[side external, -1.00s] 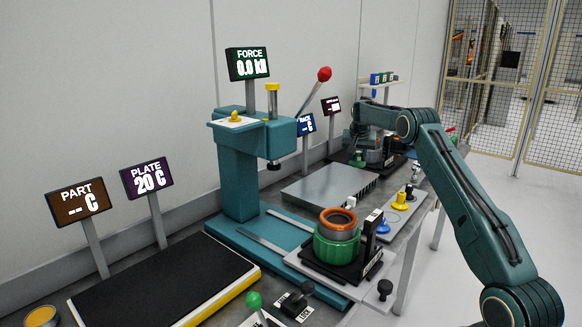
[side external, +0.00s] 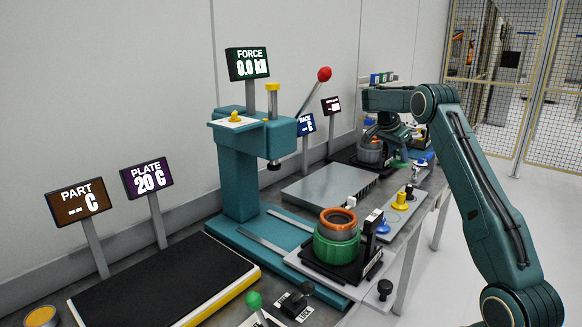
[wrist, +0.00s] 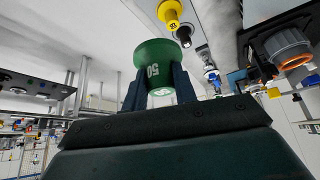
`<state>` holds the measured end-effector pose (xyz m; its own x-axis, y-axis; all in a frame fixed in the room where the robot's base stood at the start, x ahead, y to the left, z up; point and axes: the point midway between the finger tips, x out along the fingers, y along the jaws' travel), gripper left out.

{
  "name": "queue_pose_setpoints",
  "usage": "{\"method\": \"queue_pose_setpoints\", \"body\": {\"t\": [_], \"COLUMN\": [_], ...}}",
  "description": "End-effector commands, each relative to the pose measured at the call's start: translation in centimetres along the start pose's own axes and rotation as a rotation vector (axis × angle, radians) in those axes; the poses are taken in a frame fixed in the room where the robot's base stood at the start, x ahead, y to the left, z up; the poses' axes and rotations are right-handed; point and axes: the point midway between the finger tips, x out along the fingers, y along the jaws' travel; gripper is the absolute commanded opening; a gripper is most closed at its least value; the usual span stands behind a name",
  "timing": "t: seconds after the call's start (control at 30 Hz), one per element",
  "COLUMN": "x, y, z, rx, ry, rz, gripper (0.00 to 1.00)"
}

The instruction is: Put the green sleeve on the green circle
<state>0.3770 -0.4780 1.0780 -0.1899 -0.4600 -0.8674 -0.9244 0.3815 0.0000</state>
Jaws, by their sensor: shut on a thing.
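The green sleeve (wrist: 155,62), marked 50, is held between the two dark fingers of my gripper (wrist: 160,82) in the wrist view. My gripper is shut on it. In the side external view the sleeve (side external: 398,163) shows as a small green shape below my gripper (side external: 396,150), above the far part of the bench. It looks raised off the bench, but the gap is hard to judge. I cannot make out a green circle in either view.
A stator in a black fixture (wrist: 290,55) is at the wrist view's right. Yellow (side external: 399,201) and blue (side external: 383,226) pieces stand along the bench's right edge. A green ring housing (side external: 336,250) sits nearer, beside the teal press (side external: 240,180). A grey plate (side external: 325,190) lies behind it.

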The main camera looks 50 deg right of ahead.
Motion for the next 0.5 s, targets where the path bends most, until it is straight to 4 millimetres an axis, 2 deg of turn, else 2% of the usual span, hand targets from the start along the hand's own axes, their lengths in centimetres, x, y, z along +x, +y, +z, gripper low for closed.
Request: {"method": "queue_pose_setpoints", "body": {"t": [0.27,0.5], "x": [2.1,5.9], "y": [0.0,0.0], "z": [1.1,3.4], "rx": [-0.004,-0.006], "ry": [0.0,0.0], "rz": [0.002,0.001], "gripper": [0.0,0.0]}}
